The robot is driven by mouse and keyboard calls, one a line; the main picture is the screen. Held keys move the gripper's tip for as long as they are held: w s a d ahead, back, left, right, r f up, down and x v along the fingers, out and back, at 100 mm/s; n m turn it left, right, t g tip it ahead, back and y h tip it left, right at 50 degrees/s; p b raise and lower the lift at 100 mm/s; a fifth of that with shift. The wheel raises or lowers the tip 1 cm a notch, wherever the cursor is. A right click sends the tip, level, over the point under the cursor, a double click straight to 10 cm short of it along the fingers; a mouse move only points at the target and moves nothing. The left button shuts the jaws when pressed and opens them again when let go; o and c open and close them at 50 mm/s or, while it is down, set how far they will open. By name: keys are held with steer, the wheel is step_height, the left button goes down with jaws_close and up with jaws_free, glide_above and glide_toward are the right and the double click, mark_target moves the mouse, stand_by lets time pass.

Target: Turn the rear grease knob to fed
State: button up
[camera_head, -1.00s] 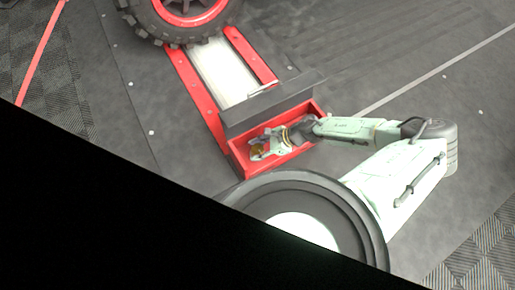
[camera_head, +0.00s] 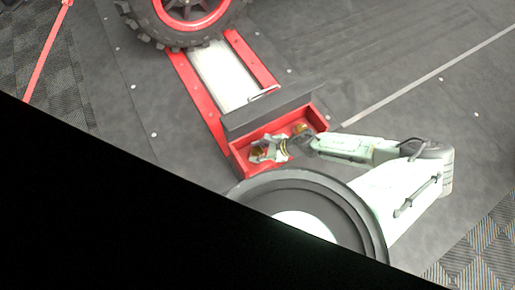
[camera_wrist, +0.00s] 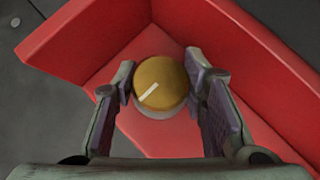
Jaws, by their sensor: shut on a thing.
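A round brass-yellow knob (camera_wrist: 160,82) with a white pointer line stands in a red tray (camera_wrist: 255,70), between the two fingertips of my gripper (camera_wrist: 160,80). The line runs from the knob's middle-left up to the right. My gripper is shut on this knob, one finger on each side. In the head view my gripper (camera_head: 262,151) reaches into the left part of the red tray (camera_head: 238,166). A second yellow knob (camera_head: 301,128) shows in the right part of that tray. Any labels for the knob positions are not readable.
A dark raised plate (camera_head: 270,108) runs along the tray's far side. Beyond it are red rails (camera_head: 196,95) around a pale plate (camera_head: 222,75) and a large tyre (camera_head: 150,30). The grey floor (camera_head: 400,90) to the right is clear.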

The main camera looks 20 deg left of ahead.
steer(key=m+t+p, duration=0.1)
steer(key=m+p, duration=0.1)
steer(key=m+t+p, duration=0.2)
steer(key=p, duration=0.1)
steer(key=shift+s+a+r+m+t+p, duration=0.1)
steer(key=shift+r+m+t+p, duration=0.2)
steer(key=shift+r+m+p, duration=0.1)
steer(key=m+t+h+p, duration=0.1)
steer(key=m+t+p, duration=0.1)
steer(key=p, duration=0.3)
steer(key=shift+m+t+h, duration=0.3)
steer(key=shift+m+h, duration=0.1)
steer(key=shift+m, duration=0.4)
steer(key=m+t+p, duration=0.1)
steer(key=p, duration=0.1)
steer(key=m+h+p, duration=0.1)
steer(key=m+p, duration=0.1)
steer(key=shift+f+t+h, duration=0.15)
steer(key=shift+t+h, duration=0.15)
steer(key=shift+t, duration=0.1)
steer(key=shift+f+m+t+h+p, duration=0.15)
steer(key=shift+m+t+h+p, duration=0.45)
steer(key=shift+m+h+p, duration=0.6)
steer(key=shift+f+m, duration=0.1)
steer(key=shift+m, duration=0.3)
steer(key=o, duration=1.2)
step_height(320, 180, up, 10)
steer(key=shift+r, duration=0.1)
